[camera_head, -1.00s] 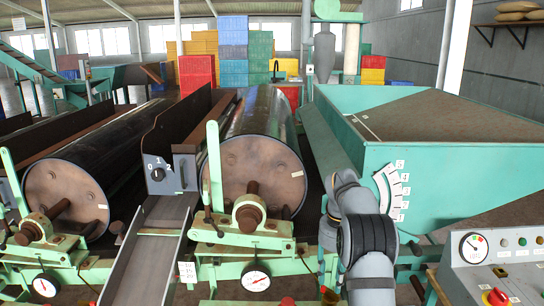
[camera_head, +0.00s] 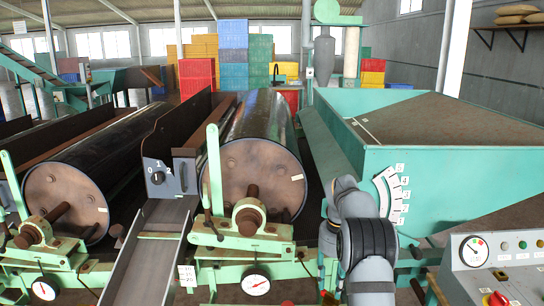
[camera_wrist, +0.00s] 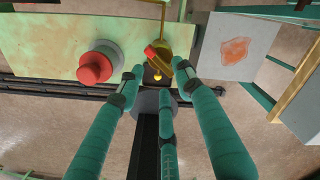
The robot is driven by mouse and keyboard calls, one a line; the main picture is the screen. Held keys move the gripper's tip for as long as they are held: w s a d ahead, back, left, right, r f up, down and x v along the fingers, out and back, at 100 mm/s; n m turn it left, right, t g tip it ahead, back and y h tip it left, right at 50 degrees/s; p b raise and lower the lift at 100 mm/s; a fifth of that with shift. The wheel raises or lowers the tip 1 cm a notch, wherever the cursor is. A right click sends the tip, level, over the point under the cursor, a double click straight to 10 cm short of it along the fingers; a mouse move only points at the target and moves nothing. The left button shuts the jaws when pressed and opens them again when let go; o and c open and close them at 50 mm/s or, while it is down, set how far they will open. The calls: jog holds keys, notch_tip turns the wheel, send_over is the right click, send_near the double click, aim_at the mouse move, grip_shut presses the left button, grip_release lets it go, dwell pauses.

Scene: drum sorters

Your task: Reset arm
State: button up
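My gripper (camera_wrist: 157,72) has three green fingers, which stand apart with nothing visibly held between them. A red push button on a grey collar (camera_wrist: 95,68) lies to the left of the fingers on a pale green panel (camera_wrist: 45,45). In the head view, my grey arm is bent in front of the green hopper (camera_head: 450,165), and the gripper cannot be made out there.
Two large drums (camera_head: 262,170) (camera_head: 65,195) with green frames stand at the left and middle. A metal chute (camera_head: 150,260) slopes between them. A control box with a gauge (camera_head: 474,251) and buttons stands at the lower right. Stacked crates (camera_head: 233,60) are far back.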

aim_at(333, 295)
notch_tip(333, 295, down, 4)
jog(key=shift+f, duration=0.1)
jog(key=shift+r+n+p, duration=0.3)
jog(key=shift+n+p, duration=0.3)
jog(key=shift+p, duration=0.15)
jog(key=n+p, duration=0.2)
jog(key=n, duration=0.1)
jog(key=n+p, duration=0.2)
jog(key=n, duration=0.1)
jog(key=shift+d+r, duration=0.15)
jog(key=shift+d, duration=0.05)
jog(key=n+p, duration=0.4)
jog(key=shift+w+p, duration=0.15)
jog(key=shift+p, duration=0.2)
jog(key=n+p, duration=0.3)
jog(key=shift+w+d+n, duration=0.1)
jog(key=shift+w+n, duration=0.05)
jog(key=shift+n, duration=0.25)
jog(key=shift+r+b, duration=0.65)
jog(key=shift+r, duration=1.3)
